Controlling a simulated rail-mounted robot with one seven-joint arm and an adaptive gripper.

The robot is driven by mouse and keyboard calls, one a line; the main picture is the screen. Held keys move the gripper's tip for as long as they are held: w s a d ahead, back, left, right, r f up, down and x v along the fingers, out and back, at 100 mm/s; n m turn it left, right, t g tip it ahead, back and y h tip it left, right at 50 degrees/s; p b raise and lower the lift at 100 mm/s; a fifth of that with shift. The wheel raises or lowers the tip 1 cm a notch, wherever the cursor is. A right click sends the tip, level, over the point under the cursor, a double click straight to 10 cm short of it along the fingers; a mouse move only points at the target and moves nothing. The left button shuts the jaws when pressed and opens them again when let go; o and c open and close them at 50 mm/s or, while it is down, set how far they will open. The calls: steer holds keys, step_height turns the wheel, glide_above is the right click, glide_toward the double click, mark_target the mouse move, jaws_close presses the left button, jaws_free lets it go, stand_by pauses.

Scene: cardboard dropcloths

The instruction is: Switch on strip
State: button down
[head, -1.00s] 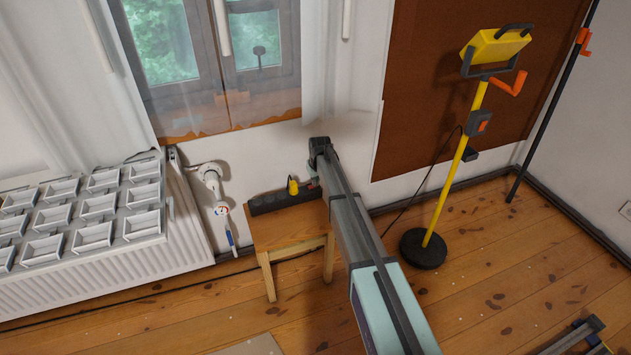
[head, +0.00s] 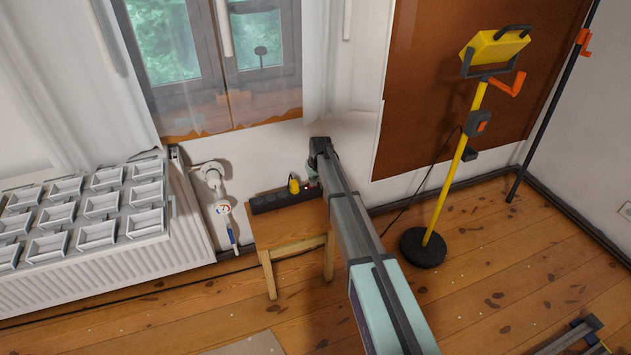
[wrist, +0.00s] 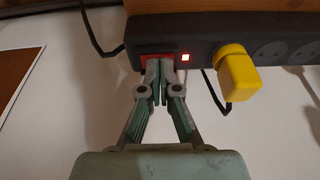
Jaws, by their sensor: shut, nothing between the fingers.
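The black power strip (head: 271,203) lies on a small wooden stool against the wall. It also shows in the wrist view (wrist: 210,30), with a yellow plug (wrist: 237,73) in one socket. A red switch (wrist: 146,67) is at the strip's end, partly hidden behind my fingertips. A small red light (wrist: 186,58) glows beside the switch. My gripper (wrist: 155,70) is shut and empty, with its fingertips at the switch; I cannot tell if they touch it.
The wooden stool (head: 285,236) stands below the window. A radiator (head: 130,263) bearing white trays is at the left. A yellow work lamp (head: 495,46) on a stand is to the right. A brown board (head: 425,100) is on the wall behind.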

stand_by(0.3)
steer(key=shift+r+p, duration=0.35)
steer(key=shift+r, duration=0.2)
steer(key=w+d+p+v, duration=0.1)
steer(key=d+p+v, duration=0.1)
steer(key=v, duration=1)
steer(key=shift+r, duration=0.4)
steer(key=s+d+f+m+g+p, duration=0.1)
steer(key=s+d+f+p, duration=0.1)
steer(key=s+f, duration=0.75)
steer(key=s+d+f+m+g+p, duration=0.15)
steer(key=s+f, duration=0.25)
steer(key=s, duration=1)
steer(key=s+d+f+g+p, duration=0.15)
steer(key=s+f, duration=0.45)
steer(key=s, duration=0.6)
steer(key=s+d+f+g+h+p, duration=0.1)
steer(key=s+g+p, duration=0.4)
steer(key=s, duration=3.1)
steer(key=shift+d+f+m+g+p, duration=0.3)
steer(key=shift+d+m+g+p, duration=0.1)
steer(key=shift+d+p, duration=0.35)
steer(key=shift+s, duration=0.15)
